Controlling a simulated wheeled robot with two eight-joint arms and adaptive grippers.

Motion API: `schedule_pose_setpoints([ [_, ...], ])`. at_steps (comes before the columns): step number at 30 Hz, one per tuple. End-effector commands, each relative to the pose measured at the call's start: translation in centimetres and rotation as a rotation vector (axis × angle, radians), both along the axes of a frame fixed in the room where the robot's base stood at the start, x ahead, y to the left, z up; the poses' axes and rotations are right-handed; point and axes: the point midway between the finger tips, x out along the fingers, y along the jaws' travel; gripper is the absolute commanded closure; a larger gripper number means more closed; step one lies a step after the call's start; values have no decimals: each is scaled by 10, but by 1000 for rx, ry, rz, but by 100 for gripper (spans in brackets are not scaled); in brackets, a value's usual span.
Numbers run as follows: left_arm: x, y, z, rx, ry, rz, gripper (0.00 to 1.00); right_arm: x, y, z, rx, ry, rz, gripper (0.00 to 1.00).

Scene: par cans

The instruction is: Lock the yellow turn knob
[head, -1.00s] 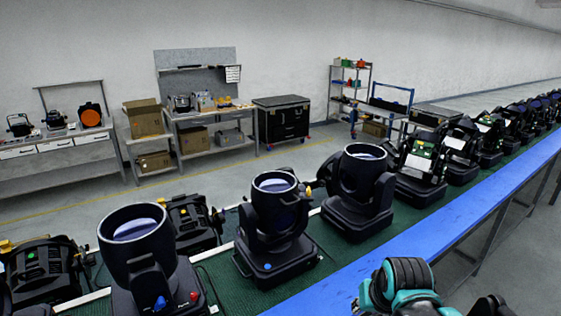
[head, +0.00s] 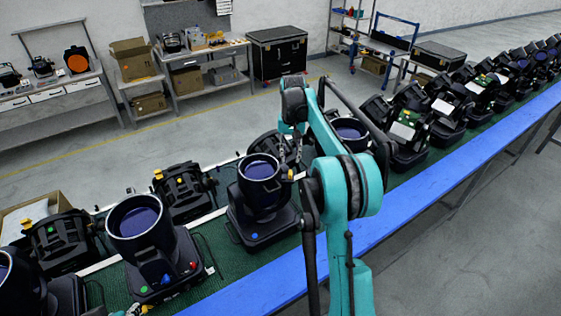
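My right gripper (head: 291,157) points down at that side of the can. It is too small and dark to tell whether its fingers are open or touch the knob. My teal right arm hides part of the can behind it. A small teal and grey piece, seemingly my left gripper (head: 133,309), shows at the bottom edge; its fingers are unclear.
Another par can (head: 145,235) with red and blue knobs stands to the left. A par can (head: 350,132) is partly behind my arm. More fixtures line the belt to the right. A blue rail (head: 420,208) runs along the near edge. Workbenches stand behind.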

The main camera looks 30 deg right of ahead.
Motion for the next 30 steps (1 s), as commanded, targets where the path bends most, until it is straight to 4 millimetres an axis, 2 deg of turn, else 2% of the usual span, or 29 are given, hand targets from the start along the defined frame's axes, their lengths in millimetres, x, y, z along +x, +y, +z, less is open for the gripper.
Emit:
schedule_pose_setpoints([
  [6, 0, 0, 4, 0, 0, 0, 65, 0, 0, -36, -1, -1, 1, 72],
  [12, 0, 0, 8, 0, 0, 0, 65, 0, 0, -61, -1, -2, 1, 72],
  [16, 0, 0, 9, 0, 0, 0, 65, 0, 1, -68, -1, -2, 1, 72],
  [23, 0, 0, 9, 0, 0, 0, 65, 0, 1, -69, -1, -2, 1, 72],
  [26, 0, 0, 9, 0, 0, 0, 65, 0, 1, -69, -1, -2, 1, 95],
  [27, 0, 0, 9, 0, 0, 0, 65, 0, 1, -69, -1, -2, 1, 100],
  [30, 0, 0, 9, 0, 0, 0, 65, 0, 1, -69, -1, -2, 1, 100],
])
